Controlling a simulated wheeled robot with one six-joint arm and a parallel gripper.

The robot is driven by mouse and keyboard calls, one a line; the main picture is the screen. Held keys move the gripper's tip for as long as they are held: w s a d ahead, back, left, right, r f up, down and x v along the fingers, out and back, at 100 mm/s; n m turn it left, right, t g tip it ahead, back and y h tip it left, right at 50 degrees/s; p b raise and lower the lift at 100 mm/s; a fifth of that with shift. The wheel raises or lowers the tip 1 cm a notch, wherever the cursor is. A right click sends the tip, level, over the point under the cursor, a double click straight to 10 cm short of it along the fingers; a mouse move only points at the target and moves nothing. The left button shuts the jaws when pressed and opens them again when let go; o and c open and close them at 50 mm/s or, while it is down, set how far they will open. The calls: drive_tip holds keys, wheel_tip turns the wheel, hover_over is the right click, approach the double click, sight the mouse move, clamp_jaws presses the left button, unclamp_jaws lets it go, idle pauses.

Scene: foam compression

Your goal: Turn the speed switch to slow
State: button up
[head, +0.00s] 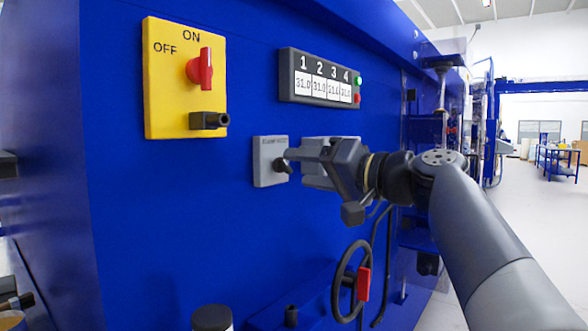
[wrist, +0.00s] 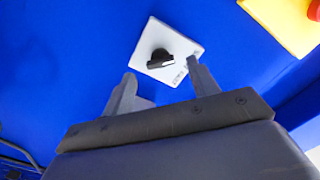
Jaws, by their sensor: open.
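The speed switch is a small black knob (head: 283,166) on a light grey plate (head: 264,172) on the blue machine face. In the wrist view the black knob (wrist: 160,59) sits near the middle of the tilted pale plate (wrist: 187,48). My gripper (head: 296,157) is in front of the plate, its fingers reaching toward the knob from the right. In the wrist view my gripper (wrist: 162,75) has its two fingers apart, and the knob shows beyond the gap between them. The fingers look empty. I cannot tell whether a finger touches the knob. The plate's lettering is too small to read.
A yellow ON/OFF panel (head: 157,95) with a red rotary switch (head: 202,69) is at upper left. A numbered display (head: 290,75) is above the plate. A black handwheel (head: 339,282) with a red handle (head: 364,284) sits below my gripper. Open floor lies at right.

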sight(288, 166)
drive_tip(key=v, duration=0.7)
drive_tip(key=x, duration=1.1)
drive_tip(key=shift+d, duration=0.15)
drive_tip(key=shift+s, duration=0.1)
